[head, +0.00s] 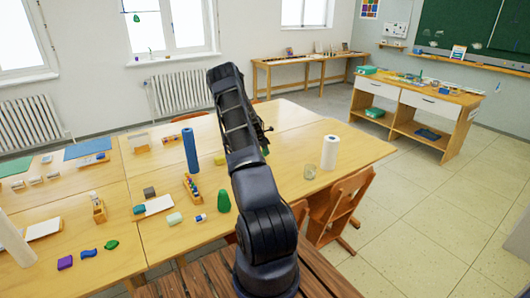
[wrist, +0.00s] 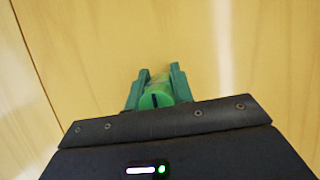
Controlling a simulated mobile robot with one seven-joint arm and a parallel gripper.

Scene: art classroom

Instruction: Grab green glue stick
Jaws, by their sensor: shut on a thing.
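The green glue stick (wrist: 157,96) shows in the wrist view as a round green end with a dark slot. My gripper (wrist: 160,73) is shut on it, with one dark green finger on each side. The pale wooden table top (wrist: 80,50) lies behind them; I cannot tell whether the stick touches it. In the head view my arm hides most of the gripper, and a small green bit (head: 265,150) shows just right of the arm, too small to name surely.
On the table (head: 290,180) stand a white paper roll (head: 329,152), a clear glass (head: 310,172), a blue cylinder (head: 190,150) and a green cone-like object (head: 224,201). A wooden chair (head: 340,205) is at the right edge. The table between arm and roll is mostly clear.

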